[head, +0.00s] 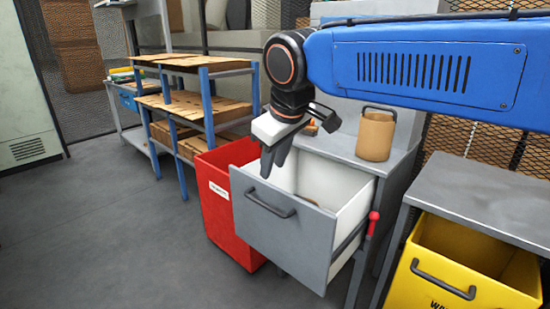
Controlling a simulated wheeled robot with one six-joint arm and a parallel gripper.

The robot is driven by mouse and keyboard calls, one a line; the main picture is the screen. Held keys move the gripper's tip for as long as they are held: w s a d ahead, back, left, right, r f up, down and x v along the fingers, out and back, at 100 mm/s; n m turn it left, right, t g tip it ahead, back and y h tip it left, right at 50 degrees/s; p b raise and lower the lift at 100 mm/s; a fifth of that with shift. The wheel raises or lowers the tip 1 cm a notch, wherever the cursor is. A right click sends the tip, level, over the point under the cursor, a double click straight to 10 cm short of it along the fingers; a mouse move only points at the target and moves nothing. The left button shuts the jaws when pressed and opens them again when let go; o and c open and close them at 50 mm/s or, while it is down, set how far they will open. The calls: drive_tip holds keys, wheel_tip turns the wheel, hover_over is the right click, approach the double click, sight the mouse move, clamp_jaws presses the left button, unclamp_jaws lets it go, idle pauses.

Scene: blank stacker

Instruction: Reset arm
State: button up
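My gripper (275,160) hangs at the end of my blue arm, in front of the back left part of an open grey drawer (280,236). Its dark fingers point down near the drawer's left rim. The fingers look close to each other, and I cannot tell whether they are open or shut. I see nothing clearly held between them. The drawer is pulled out from a grey cabinet, and its white inside is partly hidden by my gripper.
A red bin (216,205) stands left of the drawer. A yellow bin (465,270) sits under a grey table (490,195) at the right. A tan container (375,135) stands on the cabinet top. A blue-legged shelf (205,115) holds brown boxes. The floor at left is clear.

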drive_tip(key=shift+v, duration=0.8)
drive_tip(key=s+d+f+m, duration=0.2)
drive_tip(key=s+d+f, duration=0.15)
drive_tip(key=d, duration=0.35)
drive_tip(key=s+d+f+m, duration=0.2)
drive_tip(key=s+d+f, duration=0.15)
drive_tip(key=d, duration=0.45)
drive_tip(key=s+d+f+m, duration=0.2)
drive_tip(key=s+d+f, duration=0.3)
drive_tip(key=f, duration=0.1)
drive_tip(key=s+d+f+m+h, duration=0.1)
drive_tip(key=s+d+f+m, duration=0.2)
drive_tip(key=s+d+f, duration=0.2)
wheel_tip(320, 180, down, 3)
drive_tip(key=shift+r+h, duration=0.25)
drive_tip(key=shift+h, duration=0.05)
drive_tip(key=shift+s, duration=0.1)
